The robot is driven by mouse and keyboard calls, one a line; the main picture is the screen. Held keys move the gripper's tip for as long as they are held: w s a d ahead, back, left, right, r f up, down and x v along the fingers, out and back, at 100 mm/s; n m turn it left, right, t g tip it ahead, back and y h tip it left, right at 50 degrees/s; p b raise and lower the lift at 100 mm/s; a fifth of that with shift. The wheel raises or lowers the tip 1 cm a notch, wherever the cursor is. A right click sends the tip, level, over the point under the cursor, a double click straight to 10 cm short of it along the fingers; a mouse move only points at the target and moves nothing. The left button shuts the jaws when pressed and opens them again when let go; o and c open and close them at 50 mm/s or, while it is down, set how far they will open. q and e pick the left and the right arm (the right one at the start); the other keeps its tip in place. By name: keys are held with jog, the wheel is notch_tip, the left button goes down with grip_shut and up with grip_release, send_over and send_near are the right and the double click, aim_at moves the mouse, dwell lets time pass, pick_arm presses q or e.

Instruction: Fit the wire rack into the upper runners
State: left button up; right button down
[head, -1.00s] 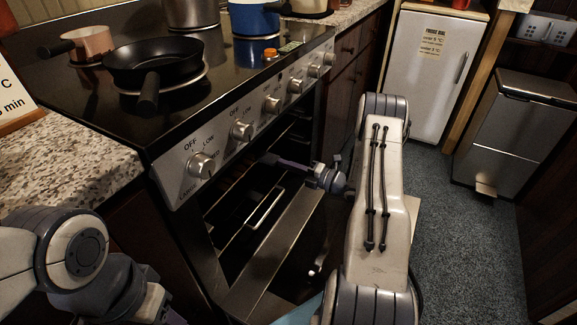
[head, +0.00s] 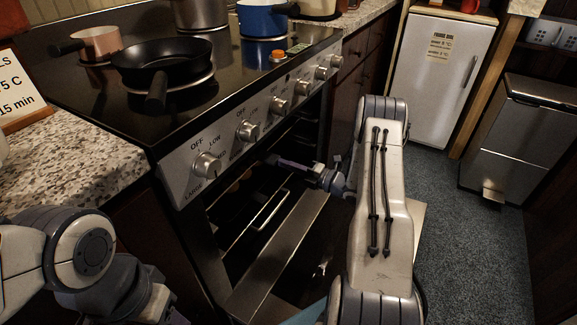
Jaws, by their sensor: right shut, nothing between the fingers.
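The oven (head: 205,235) stands open below its knob panel, and its inside is dark. A bright thin metal bar (head: 270,210) shows in the opening; it may be the front of the wire rack, but I cannot tell. The upper runners are too dark to make out clearly. My right gripper (head: 272,159) reaches in from the right at the upper part of the opening, just under the knobs. It is shut and empty, above the bar. My left arm is at the lower left, and only a purple sliver of its gripper (head: 178,319) shows at the bottom edge.
A black frying pan (head: 162,62), a copper pan (head: 98,44) and a blue pot (head: 262,18) stand on the hob above. A granite counter (head: 70,150) lies left. A white fridge (head: 440,75) and a grey bin (head: 510,140) stand right, beyond clear carpet.

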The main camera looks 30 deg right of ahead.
jog(key=shift+w+a, duration=0.2)
jog(key=shift+w, duration=0.1)
jog(key=p+v, duration=0.1)
jog(key=v, duration=1.2)
jog(key=shift+d, duration=0.15)
